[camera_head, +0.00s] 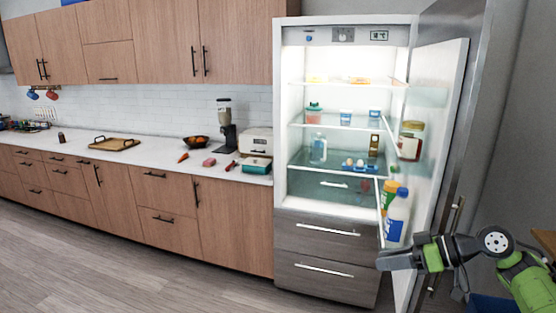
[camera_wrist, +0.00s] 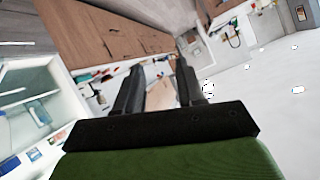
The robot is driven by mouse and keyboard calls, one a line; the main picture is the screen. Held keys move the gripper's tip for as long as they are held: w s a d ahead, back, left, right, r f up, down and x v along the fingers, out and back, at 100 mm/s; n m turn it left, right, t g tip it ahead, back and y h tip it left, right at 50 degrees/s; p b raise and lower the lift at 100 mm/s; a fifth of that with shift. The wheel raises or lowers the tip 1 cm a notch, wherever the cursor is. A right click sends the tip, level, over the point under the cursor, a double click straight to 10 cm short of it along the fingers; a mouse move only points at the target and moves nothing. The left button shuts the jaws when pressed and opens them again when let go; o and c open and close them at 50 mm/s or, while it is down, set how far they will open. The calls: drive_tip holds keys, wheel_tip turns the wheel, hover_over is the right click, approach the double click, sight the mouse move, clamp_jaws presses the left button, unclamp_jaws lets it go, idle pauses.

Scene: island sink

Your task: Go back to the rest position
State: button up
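My gripper (camera_head: 388,260) is in front of the open fridge's lower right side in the head view, at about the height of the drawers' top. In the wrist view (camera_wrist: 159,78) its two dark fingers stand apart with nothing between them. My green and grey arm reaches in from the right. The fridge (camera_head: 279,120) stands open, its door (camera_head: 455,140) swung out to the right. The wrist view is tilted, with the bright fridge interior on its left.
The fridge shelves hold bottles and containers, and the door holds a jar (camera_head: 411,140) and a white-blue bottle (camera_head: 397,220). The counter (camera_head: 60,146) to the left carries a tray (camera_head: 115,144), a bowl (camera_head: 196,142) and small items. The wooden floor (camera_head: 130,265) in front is clear.

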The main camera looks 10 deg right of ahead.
drive_tip(key=s+a+f+m+g+h, duration=0.1)
drive_tip(key=s+a+g+h, duration=0.15)
drive_tip(key=a, duration=0.85)
drive_tip(key=s+a+m+g+h, duration=0.1)
drive_tip(key=a+g+h, duration=0.25)
drive_tip(key=a, duration=0.75)
drive_tip(key=s+m+t+h, duration=0.4)
drive_tip(key=s+m, duration=0.1)
drive_tip(key=s, duration=1.5)
drive_tip(key=shift+s+d+f, duration=0.2)
drive_tip(key=shift+d+f, duration=0.05)
